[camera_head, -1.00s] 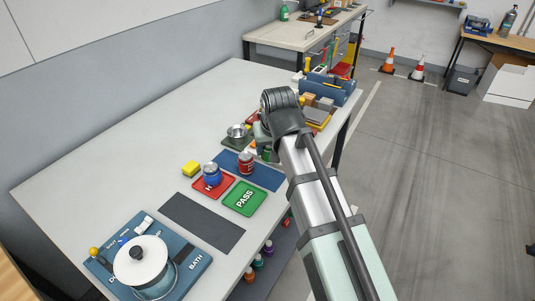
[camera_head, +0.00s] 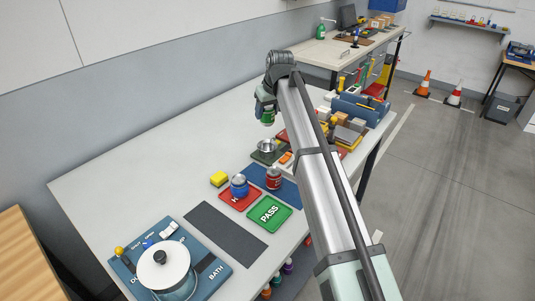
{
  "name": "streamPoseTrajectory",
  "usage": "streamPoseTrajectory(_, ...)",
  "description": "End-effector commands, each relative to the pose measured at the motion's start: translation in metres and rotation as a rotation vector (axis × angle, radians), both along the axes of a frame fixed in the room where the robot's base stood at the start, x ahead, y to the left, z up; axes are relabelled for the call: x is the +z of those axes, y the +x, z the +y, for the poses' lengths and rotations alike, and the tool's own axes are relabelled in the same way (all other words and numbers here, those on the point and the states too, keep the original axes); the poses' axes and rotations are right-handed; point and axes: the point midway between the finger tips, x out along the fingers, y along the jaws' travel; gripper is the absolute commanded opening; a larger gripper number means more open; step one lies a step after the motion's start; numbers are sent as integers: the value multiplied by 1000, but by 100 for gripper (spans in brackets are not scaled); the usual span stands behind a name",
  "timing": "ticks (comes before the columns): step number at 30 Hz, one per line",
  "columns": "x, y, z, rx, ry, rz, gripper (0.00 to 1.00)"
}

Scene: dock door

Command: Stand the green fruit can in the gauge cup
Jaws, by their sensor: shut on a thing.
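My gripper (camera_head: 266,108) is at the far end of my arm and points down. It is shut on the green fruit can (camera_head: 267,118), which looks upright and hangs above the table. My gripper hides the can's upper part. The gauge cup (camera_head: 267,147), a small open metal cup, stands on a dark green base (camera_head: 258,158) on the table. In the picture the can is above the cup and apart from it. The view does not settle how far it is from the cup in depth.
A red can (camera_head: 274,178) stands on a blue mat (camera_head: 289,197). Boxes and trays crowd the right side. The table (camera_head: 170,160) is clear at left.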

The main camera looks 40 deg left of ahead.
Motion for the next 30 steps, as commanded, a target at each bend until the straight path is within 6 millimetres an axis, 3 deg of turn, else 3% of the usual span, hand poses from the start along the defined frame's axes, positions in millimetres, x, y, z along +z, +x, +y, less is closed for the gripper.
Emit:
streamPoseTrajectory(5,-7,0,-1,36,0,0,19)
streamPoseTrajectory(15,-57,-1,-1,37,-1,0,19)
streamPoseTrajectory(30,-101,0,-1,37,0,0,19)
